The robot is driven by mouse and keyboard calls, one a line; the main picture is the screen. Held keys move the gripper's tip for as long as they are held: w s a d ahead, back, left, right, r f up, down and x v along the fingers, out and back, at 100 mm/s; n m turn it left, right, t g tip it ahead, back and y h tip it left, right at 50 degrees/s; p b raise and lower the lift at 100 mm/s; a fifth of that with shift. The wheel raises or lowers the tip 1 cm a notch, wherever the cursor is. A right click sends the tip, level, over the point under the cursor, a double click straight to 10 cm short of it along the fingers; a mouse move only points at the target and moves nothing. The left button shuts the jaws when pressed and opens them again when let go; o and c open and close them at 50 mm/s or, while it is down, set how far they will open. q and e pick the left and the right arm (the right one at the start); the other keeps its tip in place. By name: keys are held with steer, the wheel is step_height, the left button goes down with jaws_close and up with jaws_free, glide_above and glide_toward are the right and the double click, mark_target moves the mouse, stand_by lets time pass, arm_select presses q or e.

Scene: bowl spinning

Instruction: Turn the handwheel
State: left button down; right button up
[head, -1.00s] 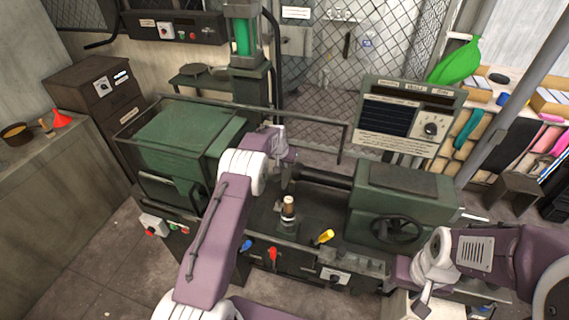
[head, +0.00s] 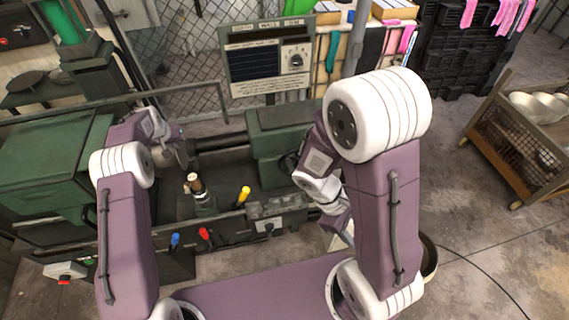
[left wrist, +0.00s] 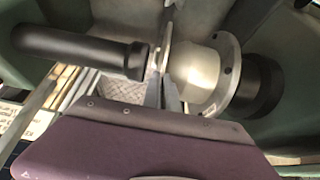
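The handwheel (head: 287,163) is a dark wheel on the front of the green tailstock (head: 285,120). My right arm hides most of it in the head view. My right gripper is beside it, close to the wrist, and its fingers cannot be made out. My left gripper (head: 180,148) is at the spindle. In the left wrist view my left gripper (left wrist: 163,92) pinches a thin metal disc (left wrist: 165,52), seen nearly edge-on. The disc stands between the black tailstock rod (left wrist: 80,48) and the rounded metal form (left wrist: 198,75). Whether it touches either is hard to tell.
A tool post (head: 203,197) stands on the machine bed, with yellow (head: 244,194), red (head: 204,233) and blue (head: 175,239) handles nearby. A control panel (head: 268,58) stands behind. A cart with white bowls (head: 535,105) is at the right; floor before it is clear.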

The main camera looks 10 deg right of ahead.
steer(key=w+d+r+n+t+h, duration=0.1)
steer(key=w+d+n+t+h, duration=0.1)
steer(key=w+d+n+h, duration=0.6)
steer(key=n+t+y, duration=1)
steer(key=n+t, duration=0.6)
steer(key=n, duration=0.8)
glide_toward(290, 166)
steer(key=x, duration=0.7)
steer(key=f+x, duration=0.1)
steer(key=x, duration=0.3)
steer(key=shift+w, duration=0.15)
jaws_close()
